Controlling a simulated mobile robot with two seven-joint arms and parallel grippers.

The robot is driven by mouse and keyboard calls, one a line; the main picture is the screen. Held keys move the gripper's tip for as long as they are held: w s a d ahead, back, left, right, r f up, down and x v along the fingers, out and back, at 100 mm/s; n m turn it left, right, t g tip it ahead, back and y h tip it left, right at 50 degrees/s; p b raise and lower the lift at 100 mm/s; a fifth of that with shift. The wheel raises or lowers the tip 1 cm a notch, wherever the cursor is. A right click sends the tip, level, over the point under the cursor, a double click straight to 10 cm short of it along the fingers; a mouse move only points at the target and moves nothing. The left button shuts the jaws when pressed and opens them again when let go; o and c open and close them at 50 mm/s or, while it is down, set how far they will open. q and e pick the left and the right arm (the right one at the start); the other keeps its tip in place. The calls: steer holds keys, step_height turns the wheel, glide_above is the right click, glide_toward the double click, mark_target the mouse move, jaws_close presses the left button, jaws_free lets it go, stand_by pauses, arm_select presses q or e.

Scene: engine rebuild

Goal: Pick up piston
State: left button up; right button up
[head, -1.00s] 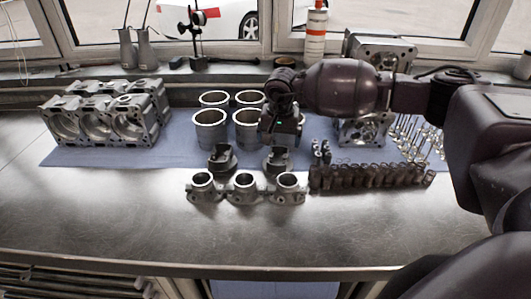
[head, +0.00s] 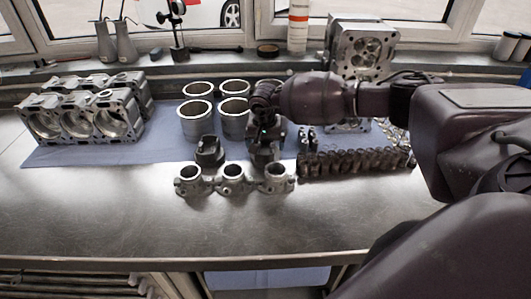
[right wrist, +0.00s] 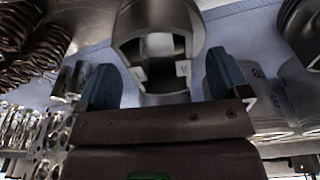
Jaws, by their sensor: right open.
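Two dark grey pistons stand on the bench in the head view. The left piston (head: 210,153) is in full view. The right piston (head: 264,157) stands directly below my right gripper (head: 265,137), which comes down over it and hides its upper part. In the right wrist view, this piston (right wrist: 160,22) shows its hollow, cut-out side at the top. The blue fingertips of my right gripper (right wrist: 160,80) are spread to either side of it. The gripper is open; I cannot tell whether the fingers touch the piston. My left gripper is out of view.
A three-ring metal part (head: 232,187) lies just in front of the pistons. Cylinder liners (head: 195,124) stand behind, and a row of dark springs (head: 350,163) is to the right. An engine block (head: 85,115) sits at the left. The front of the bench (head: 180,232) is clear.

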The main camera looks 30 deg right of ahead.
steer(key=shift+w+d+f, duration=0.1)
steer(key=shift+f, duration=0.8)
steer(key=c, duration=1.2)
steer(key=shift+r, duration=0.1)
steer(key=shift+c, duration=0.4)
steer(key=shift+r, duration=0.15)
